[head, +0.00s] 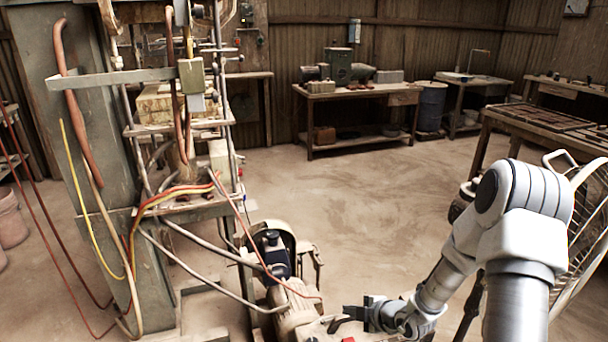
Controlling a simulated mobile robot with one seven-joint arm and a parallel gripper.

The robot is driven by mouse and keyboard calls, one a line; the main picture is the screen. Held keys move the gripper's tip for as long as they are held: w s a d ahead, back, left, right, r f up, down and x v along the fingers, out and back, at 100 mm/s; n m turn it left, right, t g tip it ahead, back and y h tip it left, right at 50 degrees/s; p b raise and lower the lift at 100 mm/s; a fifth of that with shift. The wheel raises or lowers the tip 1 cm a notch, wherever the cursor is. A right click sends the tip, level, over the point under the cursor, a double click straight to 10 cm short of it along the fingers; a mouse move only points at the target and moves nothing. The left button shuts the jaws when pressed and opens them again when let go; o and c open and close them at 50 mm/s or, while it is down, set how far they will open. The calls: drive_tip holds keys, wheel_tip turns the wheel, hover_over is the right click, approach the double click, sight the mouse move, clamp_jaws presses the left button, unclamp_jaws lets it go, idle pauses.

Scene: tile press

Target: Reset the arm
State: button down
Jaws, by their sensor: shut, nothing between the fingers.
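My arm comes in from the lower right and reaches down to the left. My gripper (350,318) is at the bottom middle, a dark pair of fingers that is shut and empty. It is low, close to the right end of the motor unit (297,308) at the press's foot. I cannot tell whether it touches anything there. The tile press (95,140) stands at the left, a tall grey frame with hoses and cables.
A wooden bench (350,92) stands at the back with a blue drum (431,107) beside it. The middle of the floor (370,195) is clear. Cables hang around the press.

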drive_tip(key=s+a+r+n+g+y, duration=0.1)
drive_tip(key=s+a+r+n, duration=0.25)
drive_tip(key=r+n, duration=0.55)
drive_tip(key=s+a+r+n+g, duration=0.2)
drive_tip(key=s+a+r+n, duration=0.15)
drive_tip(key=r+n, duration=0.6)
drive_tip(key=s+a+r+n+g+y, duration=0.1)
drive_tip(key=s+a+r+n, duration=0.35)
drive_tip(key=n, duration=0.85)
drive_tip(key=s+d+r+n+t+h, duration=0.1)
drive_tip(key=s+d+r+n+h, duration=0.4)
drive_tip(key=s+n, duration=0.4)
drive_tip(key=s+d+r+n+h, duration=0.2)
drive_tip(key=s+d+r+n, duration=0.35)
drive_tip(key=n, duration=0.65)
wheel_tip(320, 180, up, 13)
drive_tip(key=s+d+p, duration=0.1)
drive_tip(key=p, duration=1.2)
drive_tip(key=shift+d+p, duration=0.35)
drive_tip(key=shift+p, duration=0.05)
drive_tip(key=shift+n, duration=0.25)
